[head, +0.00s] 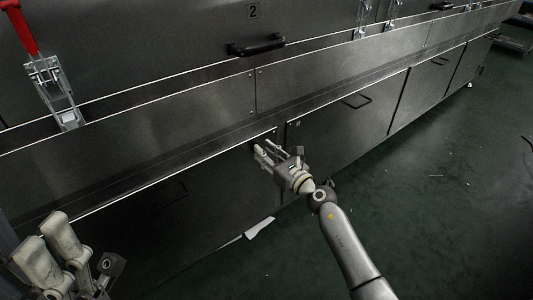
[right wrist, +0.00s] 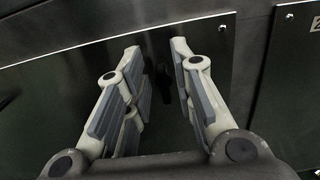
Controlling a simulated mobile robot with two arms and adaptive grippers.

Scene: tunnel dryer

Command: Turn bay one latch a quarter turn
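My right gripper (head: 262,150) is at the upper right corner of the lower left panel (head: 140,228) in the head view. In the right wrist view its fingers (right wrist: 156,50) are spread apart, pointing at this dark panel. A small dark piece, seemingly the latch (right wrist: 163,75), shows between the fingers; the fingers appear clear of it on both sides. Its exact angle is hard to read against the dark panel. In the head view the gripper hides it. My left gripper (head: 62,252) is at the lower left, away from the panel front; its fingertip gap is unclear.
A neighbouring panel (head: 345,125) with a handle lies to the right; its number plate (right wrist: 316,22) is partly cut off. A red-handled clamp (head: 50,85) and a black handle (head: 256,46) are above. Green floor (head: 430,200) is open at right. A white scrap (head: 259,228) lies below.

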